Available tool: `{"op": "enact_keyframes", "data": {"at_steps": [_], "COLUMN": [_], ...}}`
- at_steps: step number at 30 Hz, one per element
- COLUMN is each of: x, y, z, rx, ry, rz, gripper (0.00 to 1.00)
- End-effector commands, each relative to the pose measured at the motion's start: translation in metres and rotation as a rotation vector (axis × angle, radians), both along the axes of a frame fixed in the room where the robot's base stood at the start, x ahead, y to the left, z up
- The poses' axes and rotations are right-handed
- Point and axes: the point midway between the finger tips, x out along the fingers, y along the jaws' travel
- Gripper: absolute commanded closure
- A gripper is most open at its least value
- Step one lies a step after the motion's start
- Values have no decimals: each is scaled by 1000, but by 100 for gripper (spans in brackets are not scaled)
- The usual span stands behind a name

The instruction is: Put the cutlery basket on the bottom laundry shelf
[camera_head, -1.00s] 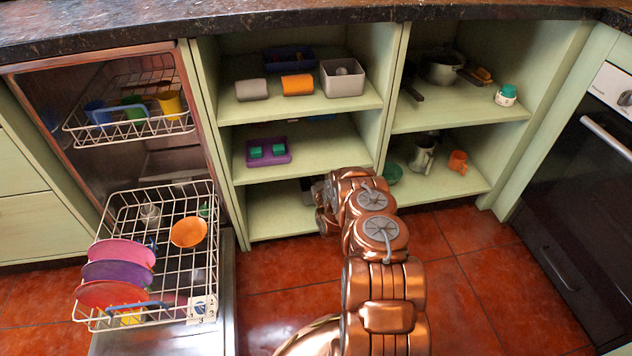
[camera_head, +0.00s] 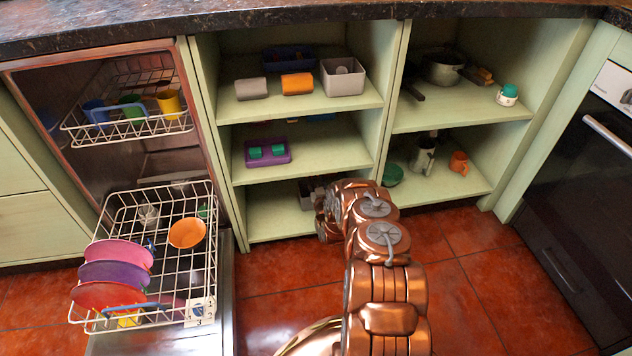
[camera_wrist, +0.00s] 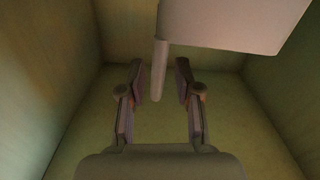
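A grey box-like thing, which looks like the cutlery basket (camera_head: 306,194), stands on the bottom shelf (camera_head: 270,215) of the middle cabinet bay, partly hidden behind my arm. In the wrist view a pale grey basket (camera_wrist: 235,22) fills the top right, with a narrow upright edge hanging down between my fingers. My gripper (camera_wrist: 158,82) is open, its two fingers apart on either side of that edge with visible gaps. In the head view my gripper is mostly hidden by my own copper arm at the shelf front.
Above are a middle shelf with a purple tray (camera_head: 267,153) and a top shelf with a grey box (camera_head: 343,77). A vertical divider (camera_head: 390,110) bounds the bay on the right. The dishwasher's lower rack (camera_head: 209,255) is pulled out at left. The left part of the bottom shelf is clear.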

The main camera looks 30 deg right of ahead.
Motion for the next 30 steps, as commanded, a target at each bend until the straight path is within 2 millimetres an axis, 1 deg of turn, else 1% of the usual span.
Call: {"op": "enact_keyframes", "data": {"at_steps": [5, 10, 17, 24, 30], "x": [-3, -15, -45, -79, -101], "y": [1, 6, 20, 33, 42], "z": [0, 1, 1, 0, 0], "rx": [0, -1, 1, 2, 0], "ry": [1, 0, 2, 5, 3], "rz": [0, 0, 2, -1, 1], "gripper": [67, 67, 67, 67, 67]}}
